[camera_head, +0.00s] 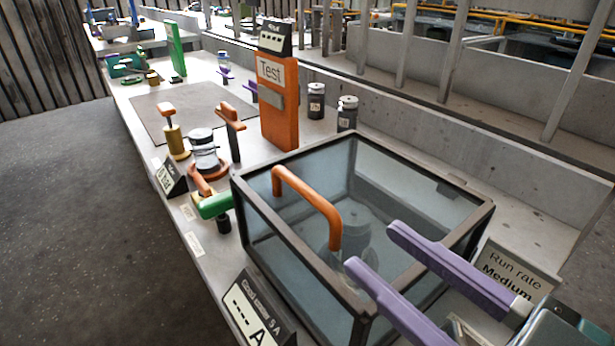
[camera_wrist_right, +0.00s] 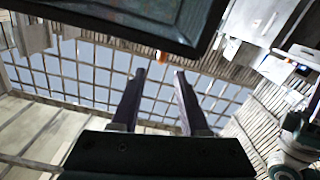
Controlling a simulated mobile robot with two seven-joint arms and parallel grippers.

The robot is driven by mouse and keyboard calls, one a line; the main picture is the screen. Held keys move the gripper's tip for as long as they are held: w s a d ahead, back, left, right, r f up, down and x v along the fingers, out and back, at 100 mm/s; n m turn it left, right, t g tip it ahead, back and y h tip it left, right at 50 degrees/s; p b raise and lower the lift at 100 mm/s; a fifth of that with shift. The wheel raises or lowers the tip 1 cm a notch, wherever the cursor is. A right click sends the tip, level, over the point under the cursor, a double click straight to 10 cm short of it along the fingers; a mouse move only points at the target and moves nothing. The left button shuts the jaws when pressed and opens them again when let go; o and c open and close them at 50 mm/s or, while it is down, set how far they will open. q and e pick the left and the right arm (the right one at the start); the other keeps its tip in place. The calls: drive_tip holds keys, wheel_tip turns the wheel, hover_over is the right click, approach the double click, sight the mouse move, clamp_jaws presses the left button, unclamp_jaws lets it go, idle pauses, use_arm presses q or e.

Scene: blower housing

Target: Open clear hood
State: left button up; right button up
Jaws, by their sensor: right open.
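The clear hood (camera_head: 400,180) is a dark-framed box with see-through panels, and it sits closed on the bench. An orange handle (camera_head: 310,204) arches over its top. A grey cylindrical part shows dimly inside. My right gripper (camera_head: 368,246) has purple fingers, open and apart, over the hood's near right corner. Its fingertips point toward the orange handle, with nothing between them. In the right wrist view the two fingers (camera_wrist_right: 160,75) are also apart and empty, with a dark frame edge (camera_wrist_right: 150,25) above them. My left gripper is not in view.
Left of the hood stand a green-handled clamp (camera_head: 215,205), a black cylinder on an orange base (camera_head: 205,155) and a yellow post (camera_head: 175,140). An orange Test box (camera_head: 279,110) stands behind. A Run rate sign (camera_head: 505,275) is at right, and a label stand (camera_head: 255,315) in front.

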sight(332, 214)
drive_tip(key=x, duration=1)
drive_tip(key=shift+s, duration=0.1)
drive_tip(key=shift+c, duration=0.3)
clamp_jaws()
idle(0.8)
